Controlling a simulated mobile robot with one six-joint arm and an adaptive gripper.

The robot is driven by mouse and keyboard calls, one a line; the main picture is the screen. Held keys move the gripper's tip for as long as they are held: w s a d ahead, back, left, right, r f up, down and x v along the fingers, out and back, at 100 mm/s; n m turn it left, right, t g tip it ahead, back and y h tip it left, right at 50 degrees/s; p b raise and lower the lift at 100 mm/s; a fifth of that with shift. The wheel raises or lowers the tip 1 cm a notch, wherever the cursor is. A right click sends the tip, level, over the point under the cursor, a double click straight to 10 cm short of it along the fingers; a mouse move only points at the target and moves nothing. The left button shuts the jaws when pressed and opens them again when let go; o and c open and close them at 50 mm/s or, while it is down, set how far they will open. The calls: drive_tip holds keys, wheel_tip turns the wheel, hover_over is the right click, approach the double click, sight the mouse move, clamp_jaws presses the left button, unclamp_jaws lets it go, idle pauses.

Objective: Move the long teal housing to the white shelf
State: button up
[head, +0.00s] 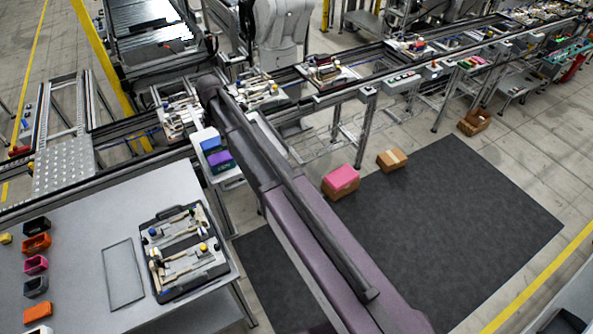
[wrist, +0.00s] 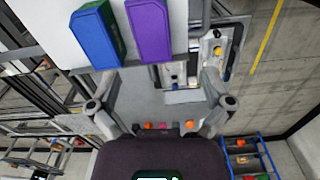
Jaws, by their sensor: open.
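I cannot make out a long teal housing for certain in either view; the parts on the line pallets are too small to tell. The white shelf (head: 232,178) stands beside the line and bears a blue box (head: 211,144) and a purple box (head: 221,160).
A grey table (head: 80,225) at front left bears a black tray (head: 185,292) of parts and several small coloured bins (head: 36,243). Pallets with parts (head: 328,73) sit along the line.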

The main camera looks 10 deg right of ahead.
drive_tip(key=s+d+m, duration=2)
drive_tip(key=s+d, duration=0.3)
drive_tip(key=s, duration=0.1)
drive_tip(key=shift+s+d, duration=0.15)
drive_tip(key=shift+s, duration=0.15)
